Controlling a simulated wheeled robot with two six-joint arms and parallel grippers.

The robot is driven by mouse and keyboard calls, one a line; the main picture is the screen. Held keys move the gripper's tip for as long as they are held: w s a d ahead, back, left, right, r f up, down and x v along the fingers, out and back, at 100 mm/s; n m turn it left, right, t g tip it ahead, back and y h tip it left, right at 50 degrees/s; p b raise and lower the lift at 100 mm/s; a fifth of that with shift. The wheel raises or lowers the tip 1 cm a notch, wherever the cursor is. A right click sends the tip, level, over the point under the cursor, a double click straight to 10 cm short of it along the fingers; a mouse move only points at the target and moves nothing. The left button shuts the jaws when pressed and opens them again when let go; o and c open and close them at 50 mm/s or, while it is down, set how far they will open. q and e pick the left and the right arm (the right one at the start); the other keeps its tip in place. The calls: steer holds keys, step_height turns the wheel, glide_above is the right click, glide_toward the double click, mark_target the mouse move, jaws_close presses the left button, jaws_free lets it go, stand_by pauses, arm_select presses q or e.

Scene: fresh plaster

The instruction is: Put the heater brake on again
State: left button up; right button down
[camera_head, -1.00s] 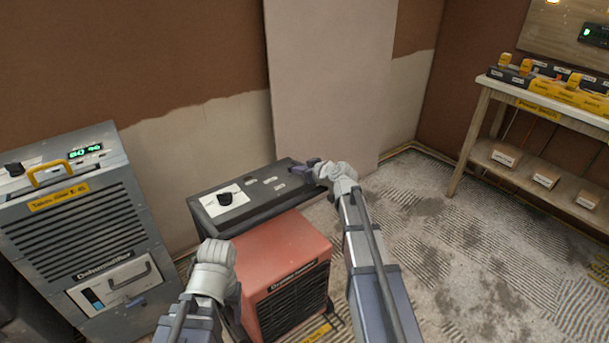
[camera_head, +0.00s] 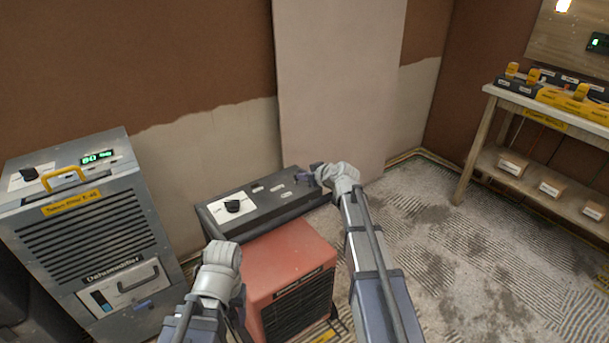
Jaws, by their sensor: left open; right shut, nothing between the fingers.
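The red heater (camera_head: 288,262) stands on the floor in the middle, with a dark front grille and a label. I cannot make out the heater brake; the heater's lower left is covered by my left arm.
A grey dehumidifier (camera_head: 95,235) with a yellow handle and a lit green display stands at the left. A wooden bench (camera_head: 473,150) with boxes stands at the right. Ridged, dusty floor (camera_head: 440,240) is free between heater and bench. A pale board (camera_head: 335,90) leans on the wall.

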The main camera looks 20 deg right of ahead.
steer(key=w+g+p, duration=0.1)
steer(key=p, duration=0.1)
steer(key=w+r+g+h+p, duration=0.1)
steer(key=g+p, duration=0.1)
steer(key=p, duration=0.1)
steer(key=w+a+r+g+p, duration=0.1)
steer(key=w+p, duration=0.1)
steer(key=p, duration=0.1)
steer(key=shift+a+r+g+h, duration=0.1)
steer(key=shift+r+g+h, duration=0.05)
steer(key=shift+g+h, duration=0.25)
steer(key=shift+w+a+g+p, duration=0.1)
steer(key=shift+w+g+p, duration=0.25)
steer(key=shift+p, duration=0.25)
steer(key=shift+s+f+g, duration=0.2)
steer(key=shift+f+g, duration=0.05)
steer(key=shift+f, duration=0.1)
steer(key=shift+s, duration=0.1)
steer(key=shift+r, duration=0.15)
steer(key=shift+r+p, duration=0.7)
